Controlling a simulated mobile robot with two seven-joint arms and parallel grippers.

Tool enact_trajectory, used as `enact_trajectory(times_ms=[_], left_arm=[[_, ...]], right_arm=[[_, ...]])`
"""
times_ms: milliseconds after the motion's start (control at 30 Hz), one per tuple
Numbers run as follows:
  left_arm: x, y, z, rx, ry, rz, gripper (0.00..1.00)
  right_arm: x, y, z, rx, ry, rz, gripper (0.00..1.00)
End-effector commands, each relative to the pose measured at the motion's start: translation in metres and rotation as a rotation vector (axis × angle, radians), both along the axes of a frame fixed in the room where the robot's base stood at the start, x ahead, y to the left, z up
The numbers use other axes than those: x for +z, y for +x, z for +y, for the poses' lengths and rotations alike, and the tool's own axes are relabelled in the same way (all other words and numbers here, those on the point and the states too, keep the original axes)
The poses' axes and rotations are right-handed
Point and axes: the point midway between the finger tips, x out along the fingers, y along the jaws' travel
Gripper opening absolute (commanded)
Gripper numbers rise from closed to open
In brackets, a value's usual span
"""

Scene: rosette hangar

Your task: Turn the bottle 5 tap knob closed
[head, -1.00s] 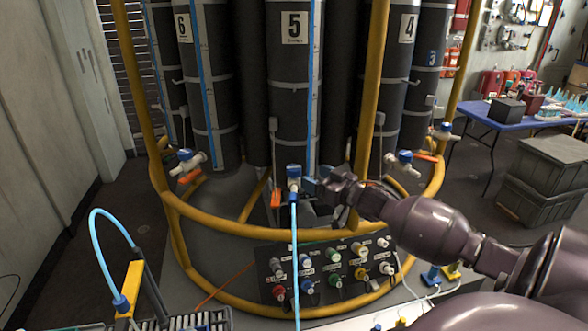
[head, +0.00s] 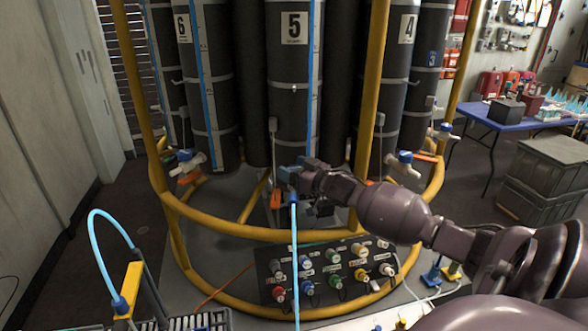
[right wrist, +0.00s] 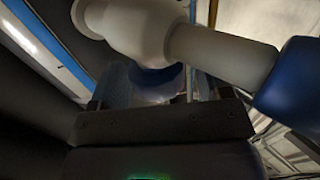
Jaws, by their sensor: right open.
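Bottle 5 (head: 294,85) is a dark cylinder with a white number label, at the centre of the head view. My right gripper (head: 288,172) is at its tap and hides most of the tap there. In the right wrist view the white tap body (right wrist: 150,30) crosses the top, with a blue end fitting (right wrist: 290,88) at right. The dark blue tap knob (right wrist: 163,78) shows partly below the body, between the open fingers. I cannot tell whether the fingers touch it. My left gripper is out of view.
A light blue hose (head: 295,250) hangs below the tap. A yellow rail (head: 240,234) circles the bottles, with one upright close to my right arm. A panel of coloured knobs (head: 325,270) sits below. Bottle 6 (head: 205,80) and bottle 4 (head: 398,80) stand on either side.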

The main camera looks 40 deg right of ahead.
Motion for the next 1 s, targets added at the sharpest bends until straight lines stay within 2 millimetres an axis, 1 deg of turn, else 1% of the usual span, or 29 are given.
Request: enact_trajectory(times_ms=[67,400,567,1000], left_arm=[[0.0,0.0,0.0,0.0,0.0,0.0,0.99],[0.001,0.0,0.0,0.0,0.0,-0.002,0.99],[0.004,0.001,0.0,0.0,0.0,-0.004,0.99],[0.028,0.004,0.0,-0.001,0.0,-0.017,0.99]], right_arm=[[0.0,0.0,0.0,0.0,0.0,0.0,0.71],[0.0,0.0,0.0,0.0,0.0,0.0,0.22],[0.001,0.0,0.001,-0.01,0.002,-0.003,0.22],[0.004,0.001,0.001,-0.16,0.006,-0.01,0.22]])
